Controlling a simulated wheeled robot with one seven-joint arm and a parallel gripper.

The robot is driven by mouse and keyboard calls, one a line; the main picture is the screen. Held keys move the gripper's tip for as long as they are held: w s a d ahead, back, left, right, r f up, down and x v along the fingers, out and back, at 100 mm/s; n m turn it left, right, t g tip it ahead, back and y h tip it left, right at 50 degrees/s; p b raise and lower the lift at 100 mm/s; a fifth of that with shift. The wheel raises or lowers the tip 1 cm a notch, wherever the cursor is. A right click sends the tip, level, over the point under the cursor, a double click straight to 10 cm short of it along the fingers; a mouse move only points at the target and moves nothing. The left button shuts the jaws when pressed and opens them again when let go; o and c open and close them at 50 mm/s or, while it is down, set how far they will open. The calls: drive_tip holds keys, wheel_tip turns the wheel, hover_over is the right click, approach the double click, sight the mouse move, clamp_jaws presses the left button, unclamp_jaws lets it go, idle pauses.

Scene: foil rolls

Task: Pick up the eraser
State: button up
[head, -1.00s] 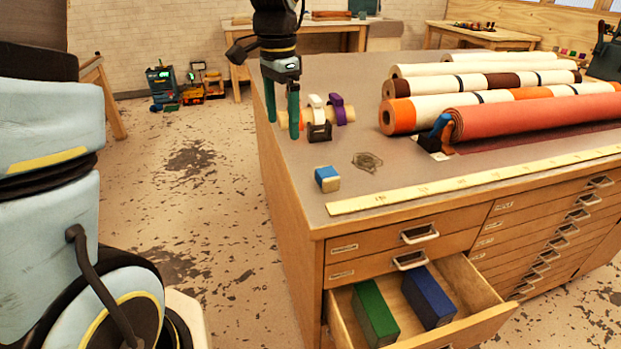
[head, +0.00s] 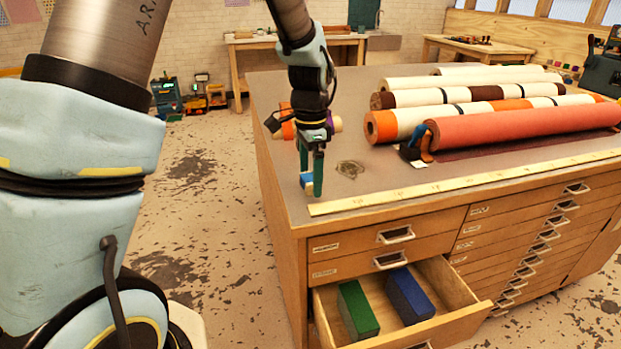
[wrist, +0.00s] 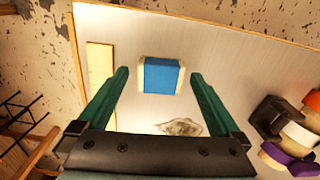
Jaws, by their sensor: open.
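The eraser (wrist: 161,75) is a small block with a blue sleeve and cream ends. It lies on the cabinet top (wrist: 210,50), ahead of and between my open fingers in the wrist view. In the head view the eraser (head: 307,184) sits near the front left corner of the top, partly hidden behind my fingers. My gripper (wrist: 160,85) has two green fingers, spread apart with nothing between their pads. In the head view my gripper (head: 311,190) points down at the eraser. I cannot tell whether a finger touches it.
A yellow ruler (head: 450,185) lies along the front edge. A dark scribble-like patch (head: 350,168) is just right of the eraser. Rolls, including a red one (head: 520,130), lie farther back. An open drawer (head: 455,325) below holds green and blue blocks.

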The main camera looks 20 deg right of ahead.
sight(310, 177)
drive_tip(key=shift+f, duration=0.5)
drive_tip(key=c, duration=1.4)
wheel_tip(310, 177, up, 10)
drive_tip(key=shift+r+b, duration=0.1)
drive_tip(key=shift+b, duration=1.1)
